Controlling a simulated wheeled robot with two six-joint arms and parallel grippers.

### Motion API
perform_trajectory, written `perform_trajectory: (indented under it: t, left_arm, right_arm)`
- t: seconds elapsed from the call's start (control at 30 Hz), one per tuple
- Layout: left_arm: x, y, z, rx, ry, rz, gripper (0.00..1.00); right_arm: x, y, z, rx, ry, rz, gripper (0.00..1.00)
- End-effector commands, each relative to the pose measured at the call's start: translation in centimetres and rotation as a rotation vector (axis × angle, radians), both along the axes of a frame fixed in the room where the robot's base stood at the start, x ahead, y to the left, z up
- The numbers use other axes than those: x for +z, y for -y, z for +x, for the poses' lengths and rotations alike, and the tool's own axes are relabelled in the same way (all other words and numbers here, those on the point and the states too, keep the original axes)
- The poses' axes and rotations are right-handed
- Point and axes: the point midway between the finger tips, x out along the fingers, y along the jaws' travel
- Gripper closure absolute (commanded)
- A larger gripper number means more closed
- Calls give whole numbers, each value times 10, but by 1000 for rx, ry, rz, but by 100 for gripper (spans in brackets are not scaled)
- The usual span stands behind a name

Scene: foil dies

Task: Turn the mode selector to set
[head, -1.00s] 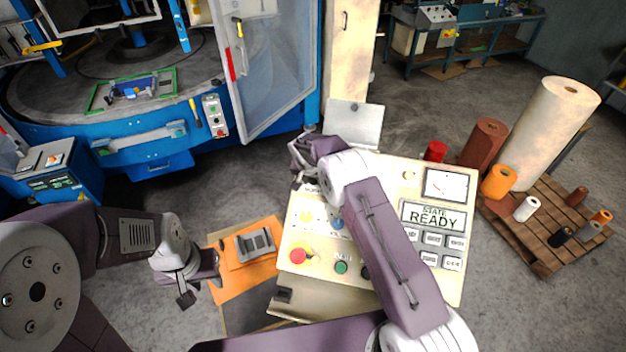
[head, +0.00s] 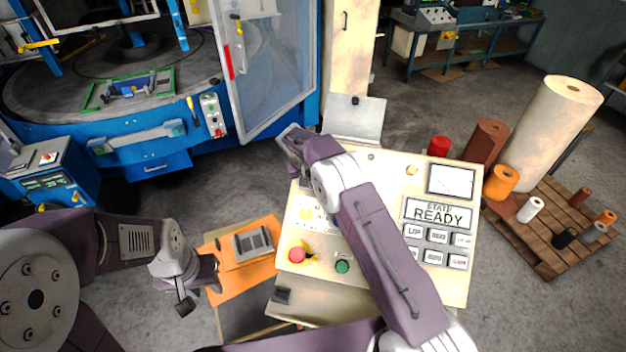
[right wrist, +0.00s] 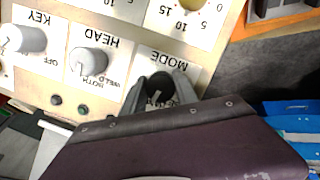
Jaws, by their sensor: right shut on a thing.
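The mode selector (right wrist: 158,86) is a small black knob under the upside-down word MODE on the cream control panel (head: 397,172). My right gripper (right wrist: 160,92) has its two grey fingers around the knob, shut on it, in the right wrist view. The knob's white mark shows between the fingers; the setting words there are mostly covered. In the head view my right wrist and forearm hide the selector.
Two grey knobs, HEAD (right wrist: 88,62) and KEY (right wrist: 26,40), sit beside the selector. A red button (head: 297,255) and green button (head: 342,267) are on the panel's near part. An orange mat (head: 228,285) lies near my left gripper. A pallet (head: 545,250) with rolls stands right.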

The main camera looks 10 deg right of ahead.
Motion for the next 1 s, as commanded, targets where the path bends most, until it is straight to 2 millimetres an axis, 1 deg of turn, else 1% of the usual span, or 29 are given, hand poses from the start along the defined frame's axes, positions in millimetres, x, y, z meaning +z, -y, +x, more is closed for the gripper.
perform_trajectory:
  t: [0.03, 0.1, 0.6, 1.0]
  left_arm:
    - [-5, 0, 0, 0, 0, 0, 64]
    - [-8, 0, 0, 0, 0, 0, 64]
    - [-25, 0, 0, 0, 0, 0, 64]
    - [-34, 0, 0, 0, 0, 0, 64]
  right_arm:
    - [-1, -1, 1, 37, -7, -23, 100]
    - [-1, -1, 1, 93, -23, -57, 100]
    - [1, 0, 1, 480, -132, -304, 100]
    - [3, 1, 2, 728, -202, -463, 100]
